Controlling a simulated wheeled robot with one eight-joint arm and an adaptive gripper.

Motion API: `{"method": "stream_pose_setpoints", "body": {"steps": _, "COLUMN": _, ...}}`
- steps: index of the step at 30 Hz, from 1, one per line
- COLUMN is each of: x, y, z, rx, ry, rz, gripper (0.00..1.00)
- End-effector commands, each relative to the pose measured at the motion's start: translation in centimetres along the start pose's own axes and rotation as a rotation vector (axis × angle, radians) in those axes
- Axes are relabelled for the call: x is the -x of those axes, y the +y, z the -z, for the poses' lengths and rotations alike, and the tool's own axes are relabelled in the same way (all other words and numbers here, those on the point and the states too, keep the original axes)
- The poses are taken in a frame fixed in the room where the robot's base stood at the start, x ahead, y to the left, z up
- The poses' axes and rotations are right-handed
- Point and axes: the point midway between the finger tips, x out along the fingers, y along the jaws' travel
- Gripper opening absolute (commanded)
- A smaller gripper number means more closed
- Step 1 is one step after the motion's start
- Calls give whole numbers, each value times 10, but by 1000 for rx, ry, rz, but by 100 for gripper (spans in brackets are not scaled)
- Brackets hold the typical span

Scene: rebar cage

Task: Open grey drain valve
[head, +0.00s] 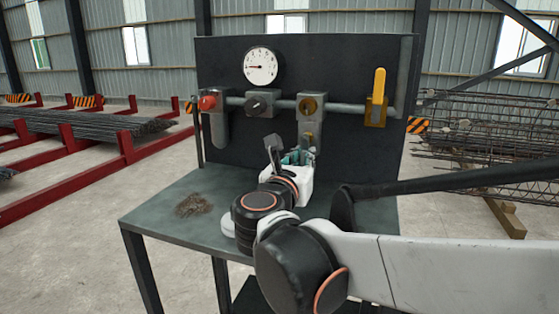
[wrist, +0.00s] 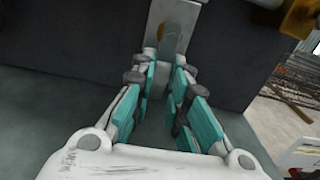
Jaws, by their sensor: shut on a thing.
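The grey drain valve's flat lever (wrist: 173,44) hangs below a pale grey body in the wrist view, with a brass part beside it. The exact finger contact is hard to see.
A pressure gauge (head: 261,66), red knob (head: 208,102), black knob (head: 261,104) and upright yellow lever (head: 379,84) are on the dark panel (head: 350,65). The bench (head: 165,200) holds a brown fibrous pile (head: 193,205). Rebar racks stand on both sides.

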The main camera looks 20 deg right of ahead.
Motion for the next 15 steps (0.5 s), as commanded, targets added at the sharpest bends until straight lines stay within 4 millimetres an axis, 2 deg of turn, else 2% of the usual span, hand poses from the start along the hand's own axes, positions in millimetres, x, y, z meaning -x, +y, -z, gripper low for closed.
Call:
{"method": "stream_pose_setpoints", "body": {"steps": 2, "x": 0, "y": 0, "z": 0, "rx": 1, "ry": 0, "rz": 1, "gripper": 0}}
{"method": "stream_pose_setpoints", "body": {"steps": 3, "x": 0, "y": 0, "z": 0, "rx": 1, "ry": 0, "rz": 1, "gripper": 21}}
{"method": "stream_pose_setpoints", "body": {"steps": 5, "x": 0, "y": 0, "z": 0, "rx": 1, "ry": 0, "rz": 1, "gripper": 35}}
{"method": "stream_pose_setpoints", "body": {"steps": 15, "x": 0, "y": 0, "z": 0, "rx": 0, "ry": 0, "rz": 0, "gripper": 35}}
